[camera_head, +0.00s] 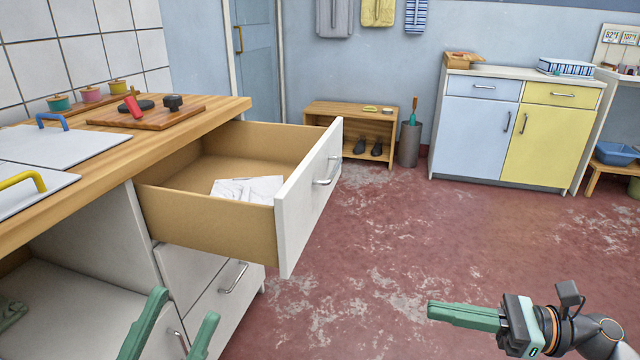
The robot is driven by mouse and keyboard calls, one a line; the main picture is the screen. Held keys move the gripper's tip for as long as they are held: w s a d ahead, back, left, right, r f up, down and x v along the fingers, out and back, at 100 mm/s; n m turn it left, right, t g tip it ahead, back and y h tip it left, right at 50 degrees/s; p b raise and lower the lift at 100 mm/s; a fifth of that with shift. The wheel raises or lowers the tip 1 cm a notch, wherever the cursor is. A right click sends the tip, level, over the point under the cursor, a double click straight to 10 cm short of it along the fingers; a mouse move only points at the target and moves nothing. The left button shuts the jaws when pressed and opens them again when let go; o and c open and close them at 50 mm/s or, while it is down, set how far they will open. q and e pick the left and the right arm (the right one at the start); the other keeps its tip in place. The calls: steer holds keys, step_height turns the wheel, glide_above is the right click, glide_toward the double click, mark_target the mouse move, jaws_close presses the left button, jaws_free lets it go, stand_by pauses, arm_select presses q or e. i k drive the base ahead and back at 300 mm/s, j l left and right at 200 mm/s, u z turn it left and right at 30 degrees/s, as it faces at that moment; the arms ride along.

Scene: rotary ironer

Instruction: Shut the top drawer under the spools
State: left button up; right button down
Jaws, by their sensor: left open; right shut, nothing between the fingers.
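The top drawer (306,203) under the counter is pulled far out, with a white front and a brown inside. Its metal handle (327,172) is on the front's outer face. White papers (248,189) lie in it. The spools (90,93), green, pink and yellow, stand on the counter behind the drawer. My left gripper (178,332) is open and empty at the bottom edge, below and to the left of the drawer front. My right gripper (432,311) is shut and empty, over the floor to the right of the drawer front and apart from it.
A wooden board (146,116) with a red-handled tool lies on the counter (215,112). A lower drawer (222,300) is under the open one. An open shelf space shows at lower left. A bench (352,120) and a blue-yellow cabinet (475,122) stand far back. The red floor (400,230) is clear.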

mark_target(177, 207)
steer(key=i+j, duration=0.1)
steer(key=i, duration=0.85)
